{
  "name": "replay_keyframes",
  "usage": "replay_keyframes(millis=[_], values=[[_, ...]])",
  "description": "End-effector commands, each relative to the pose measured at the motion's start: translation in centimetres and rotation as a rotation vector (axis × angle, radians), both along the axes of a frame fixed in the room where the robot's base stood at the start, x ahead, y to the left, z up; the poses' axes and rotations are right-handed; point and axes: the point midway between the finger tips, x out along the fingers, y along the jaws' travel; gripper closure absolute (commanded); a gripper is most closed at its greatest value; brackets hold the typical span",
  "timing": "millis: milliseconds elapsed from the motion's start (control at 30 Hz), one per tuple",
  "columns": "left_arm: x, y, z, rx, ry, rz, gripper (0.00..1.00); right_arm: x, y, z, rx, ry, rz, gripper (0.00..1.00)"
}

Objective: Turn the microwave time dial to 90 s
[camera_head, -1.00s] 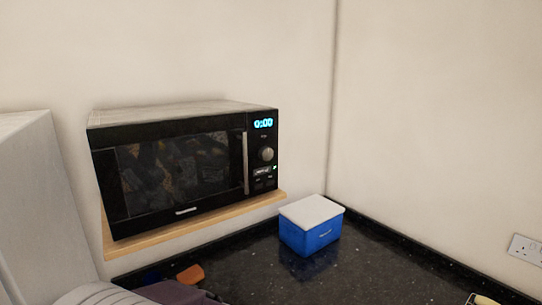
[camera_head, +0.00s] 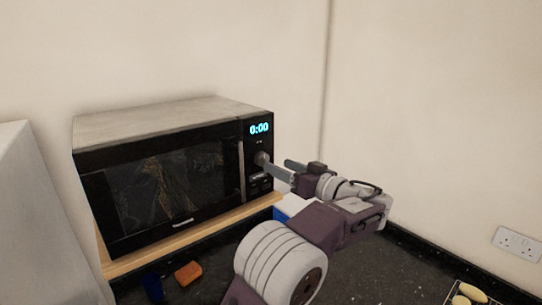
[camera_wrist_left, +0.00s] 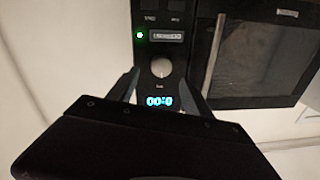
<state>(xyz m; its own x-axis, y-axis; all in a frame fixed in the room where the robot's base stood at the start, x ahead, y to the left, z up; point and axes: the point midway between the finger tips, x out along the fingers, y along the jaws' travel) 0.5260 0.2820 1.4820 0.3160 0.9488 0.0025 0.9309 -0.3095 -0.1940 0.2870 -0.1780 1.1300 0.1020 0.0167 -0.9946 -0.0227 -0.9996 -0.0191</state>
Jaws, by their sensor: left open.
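The black microwave (camera_head: 165,175) stands on a wooden shelf with its door shut, and its display (camera_head: 259,128) reads 0:00. The round time dial (camera_head: 262,158) sits below the display; it also shows in the left wrist view (camera_wrist_left: 161,68), where the picture is upside down. My left gripper (camera_head: 277,168) is open, with its fingers pointing at the control panel. In the left wrist view its fingers lie on either side of the dial. I cannot tell whether they touch it. My right gripper is not in view.
A blue box with a white lid (camera_head: 291,205) is mostly hidden behind my left arm. An orange object (camera_head: 188,273) and a dark blue object (camera_head: 152,286) lie on the dark counter. A wire rack with yellow items (camera_head: 470,292) is at lower right.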

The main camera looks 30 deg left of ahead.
Motion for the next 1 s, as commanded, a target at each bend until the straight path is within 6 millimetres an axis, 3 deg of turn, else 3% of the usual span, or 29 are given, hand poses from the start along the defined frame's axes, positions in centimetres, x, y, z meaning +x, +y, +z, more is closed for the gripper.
replay_keyframes(millis=[33, 233, 600, 800, 1000], values=[[0.3, 1.2, 0.7, 0.0, 0.003, 0.004, 0.42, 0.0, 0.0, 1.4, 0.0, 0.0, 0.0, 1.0], [1.4, 4.4, 0.5, 0.0, 0.004, 0.002, 0.42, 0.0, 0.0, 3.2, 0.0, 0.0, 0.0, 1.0], [1.8, 5.3, 0.0, -0.003, 0.002, 0.0, 0.42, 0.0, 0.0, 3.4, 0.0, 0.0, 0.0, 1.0], [1.8, 5.3, 0.0, -0.002, 0.003, 0.0, 0.97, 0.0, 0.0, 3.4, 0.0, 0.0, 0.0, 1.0], [1.7, 5.3, -0.1, 0.001, 0.01, 0.0, 1.0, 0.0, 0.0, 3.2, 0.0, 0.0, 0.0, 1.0]])
